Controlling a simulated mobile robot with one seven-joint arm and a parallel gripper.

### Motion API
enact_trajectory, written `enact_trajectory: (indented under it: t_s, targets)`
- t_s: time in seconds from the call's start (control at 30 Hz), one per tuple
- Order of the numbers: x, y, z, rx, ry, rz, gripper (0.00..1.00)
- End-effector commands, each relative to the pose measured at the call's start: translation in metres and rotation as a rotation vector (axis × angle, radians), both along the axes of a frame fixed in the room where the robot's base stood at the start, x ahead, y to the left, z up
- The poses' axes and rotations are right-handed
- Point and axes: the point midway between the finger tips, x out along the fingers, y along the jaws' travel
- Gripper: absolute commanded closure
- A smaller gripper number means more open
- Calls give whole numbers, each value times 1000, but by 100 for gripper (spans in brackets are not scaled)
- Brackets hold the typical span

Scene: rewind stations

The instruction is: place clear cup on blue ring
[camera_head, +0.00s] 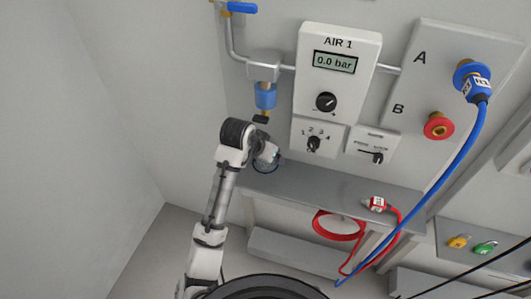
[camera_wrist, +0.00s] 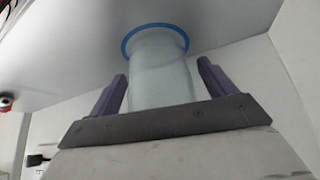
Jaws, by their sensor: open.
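The clear cup (camera_wrist: 160,85) stands between my gripper's two purple fingers in the wrist view. The blue ring (camera_wrist: 155,26) shows around the far end of the cup, on the grey shelf; the cup's end appears to be inside the ring. My gripper (camera_wrist: 162,70) is open, with a gap between each finger and the cup. In the head view my gripper (camera_head: 268,153) is at the left end of the shelf and hides most of the cup. Part of the blue ring (camera_head: 265,173) shows just below it.
The grey shelf (camera_head: 330,184) runs along the wall. A blue filter bowl (camera_head: 265,95) hangs just above my gripper. The AIR 1 panel (camera_head: 337,75) reads 0.0 bar. A red-tagged connector (camera_head: 377,204) lies on the shelf to the right. A blue hose (camera_head: 440,180) hangs at the right.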

Motion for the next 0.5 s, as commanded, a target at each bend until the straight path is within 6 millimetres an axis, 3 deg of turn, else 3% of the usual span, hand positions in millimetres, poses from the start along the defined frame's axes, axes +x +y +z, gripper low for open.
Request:
enact_trajectory:
  t_s: [0.27, 0.5]
  targets:
    - [-1, 2, 8, 1, -3, 0, 17]
    - [-24, 16, 49, 3, -6, -1, 17]
